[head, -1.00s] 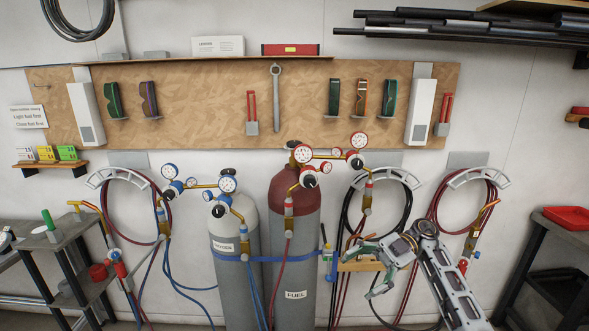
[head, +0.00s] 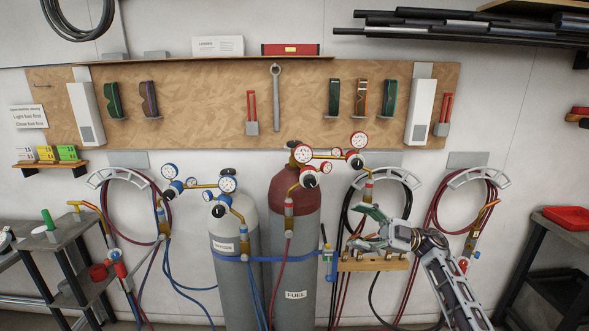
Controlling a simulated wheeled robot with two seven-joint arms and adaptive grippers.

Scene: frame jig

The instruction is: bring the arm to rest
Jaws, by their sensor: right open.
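My right arm comes in from the lower right in the head view. My right gripper (head: 368,228) is open and empty, with its fingers pointing left. It is in front of the black hose coil and just above a small wooden shelf (head: 372,265). I cannot tell whether a finger touches anything. My left gripper and left arm are out of view.
The red-topped fuel cylinder (head: 296,240) and the white-topped oxygen cylinder (head: 234,255) stand strapped left of my gripper. Red hose (head: 490,205) hangs at right. Shelf carts stand at left (head: 55,240) and right (head: 570,235).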

